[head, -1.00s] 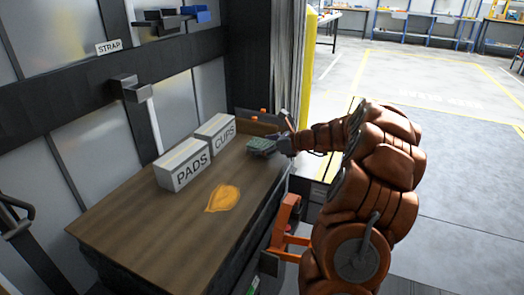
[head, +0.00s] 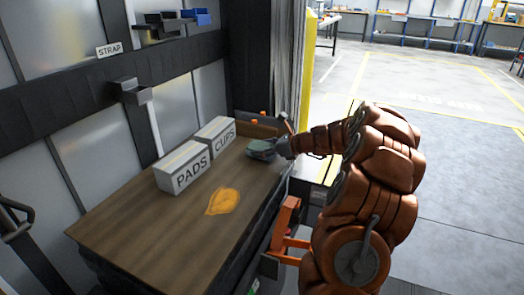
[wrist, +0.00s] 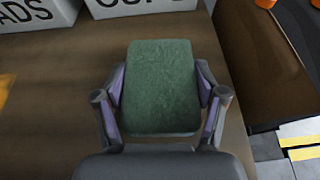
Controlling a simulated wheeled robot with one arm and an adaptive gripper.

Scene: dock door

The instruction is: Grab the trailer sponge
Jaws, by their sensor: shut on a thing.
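The sponge is a green rounded block (wrist: 161,85), seen close up in the wrist view. It also shows small in the head view (head: 261,146), near the far right edge of the wooden tabletop (head: 150,228). My gripper (wrist: 162,100) is shut on the sponge, with one purple-padded finger against each long side. In the head view my gripper (head: 270,149) reaches in from the right. I cannot tell whether the sponge touches the tabletop or is just above it.
Boxes marked PADS (head: 183,167) and CUPS (head: 216,135) stand left of the sponge. An orange-yellow patch (head: 222,200) lies nearer on the tabletop. A wooden piece with orange knobs (head: 256,124) is behind the sponge. The near tabletop is bare.

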